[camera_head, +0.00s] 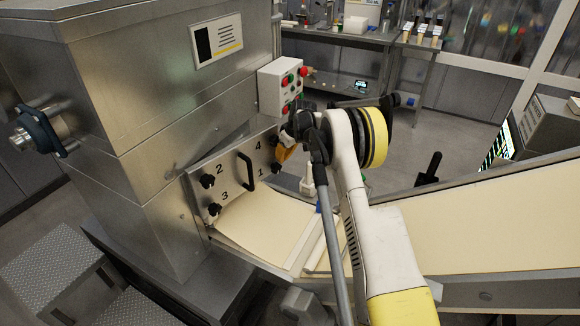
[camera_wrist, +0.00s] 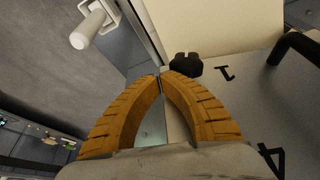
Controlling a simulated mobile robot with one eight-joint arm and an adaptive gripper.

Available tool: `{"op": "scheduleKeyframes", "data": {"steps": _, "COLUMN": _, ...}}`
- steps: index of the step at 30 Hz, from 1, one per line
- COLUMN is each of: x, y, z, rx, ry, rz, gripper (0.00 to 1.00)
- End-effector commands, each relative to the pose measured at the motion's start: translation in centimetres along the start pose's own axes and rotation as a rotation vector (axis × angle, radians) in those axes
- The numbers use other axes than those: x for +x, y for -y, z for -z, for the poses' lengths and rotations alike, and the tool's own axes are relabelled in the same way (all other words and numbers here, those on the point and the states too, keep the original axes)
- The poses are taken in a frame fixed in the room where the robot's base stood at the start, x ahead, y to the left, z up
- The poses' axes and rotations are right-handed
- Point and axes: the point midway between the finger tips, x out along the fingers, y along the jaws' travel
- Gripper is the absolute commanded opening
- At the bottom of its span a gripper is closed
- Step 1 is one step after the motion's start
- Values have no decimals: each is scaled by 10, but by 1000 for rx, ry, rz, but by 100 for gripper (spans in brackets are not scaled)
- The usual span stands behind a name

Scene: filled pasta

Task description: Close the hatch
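The hatch (camera_head: 232,183) is a grey metal plate on the front of the machine, numbered 1 to 4, with a black knob beside each number. A black bar handle (camera_head: 246,170) stands in its middle; it also shows in the wrist view (camera_wrist: 298,45). I cannot tell whether the plate sits flush with the machine. My gripper (camera_head: 284,153) has orange fingers and is at the hatch's right edge. In the wrist view its fingertips (camera_wrist: 162,74) meet with nothing between them.
A cream dough sheet (camera_head: 265,225) lies below the hatch, and a wide cream belt (camera_head: 480,220) is at right. A white control box (camera_head: 281,86) with red and green buttons is above the hatch. A white rod (camera_wrist: 91,26) shows at the wrist view's upper left.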

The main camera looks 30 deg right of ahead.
Motion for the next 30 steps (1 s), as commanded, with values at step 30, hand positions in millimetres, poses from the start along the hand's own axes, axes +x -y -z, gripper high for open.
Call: {"op": "scheduleKeyframes", "data": {"steps": 30, "x": 20, "y": 0, "z": 49, "rx": -132, "ry": 0, "rz": 54, "gripper": 0}}
